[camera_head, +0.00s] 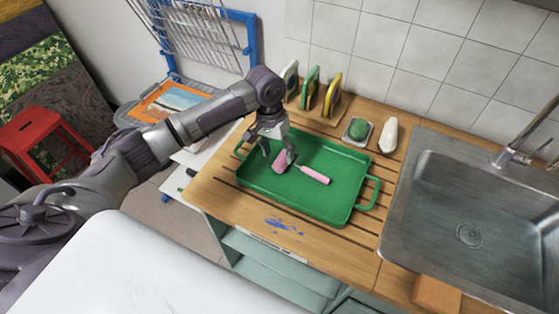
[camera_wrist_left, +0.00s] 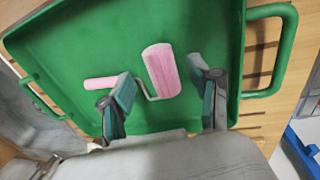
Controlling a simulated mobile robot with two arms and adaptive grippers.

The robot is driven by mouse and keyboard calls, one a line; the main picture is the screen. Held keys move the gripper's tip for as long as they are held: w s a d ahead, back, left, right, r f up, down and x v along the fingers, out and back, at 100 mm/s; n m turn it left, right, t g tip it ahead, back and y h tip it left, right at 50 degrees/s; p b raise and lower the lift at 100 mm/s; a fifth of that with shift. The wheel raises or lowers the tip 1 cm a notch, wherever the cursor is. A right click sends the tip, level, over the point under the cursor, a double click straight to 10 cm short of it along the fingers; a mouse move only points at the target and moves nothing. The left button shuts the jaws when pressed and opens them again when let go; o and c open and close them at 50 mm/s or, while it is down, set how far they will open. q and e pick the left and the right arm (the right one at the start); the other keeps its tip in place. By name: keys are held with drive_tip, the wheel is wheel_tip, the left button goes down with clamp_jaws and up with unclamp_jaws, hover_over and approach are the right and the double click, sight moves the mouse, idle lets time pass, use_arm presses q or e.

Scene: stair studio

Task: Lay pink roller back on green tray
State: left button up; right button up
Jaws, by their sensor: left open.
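The pink roller (camera_head: 314,175) lies on the green tray (camera_head: 338,206), its handle pointing right and its roller head beside my left gripper's fingers. My left gripper (camera_head: 279,160) is open over the tray's left part. In the left wrist view the pink roller head (camera_wrist_left: 161,70) shows between the two spread fingers of my left gripper (camera_wrist_left: 163,95), and its pink handle (camera_wrist_left: 99,83) shows partly behind one finger. The green tray (camera_wrist_left: 190,22) fills most of that view. I cannot tell whether the fingers touch the roller. My right gripper is not in view.
A metal sink (camera_head: 468,232) stands to the right of the tray. Behind the tray are sponges in a rack (camera_head: 311,88), a green scrubber (camera_head: 357,129) and a white bottle (camera_head: 389,135). A sponge-like orange block (camera_head: 437,294) lies at the front edge.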

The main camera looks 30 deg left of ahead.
use_arm(q)
wheel_tip(320, 180, up, 8)
drive_tip(key=a, duration=0.1)
drive_tip(key=shift+b, duration=0.4)
drive_tip(key=shift+f, duration=0.1)
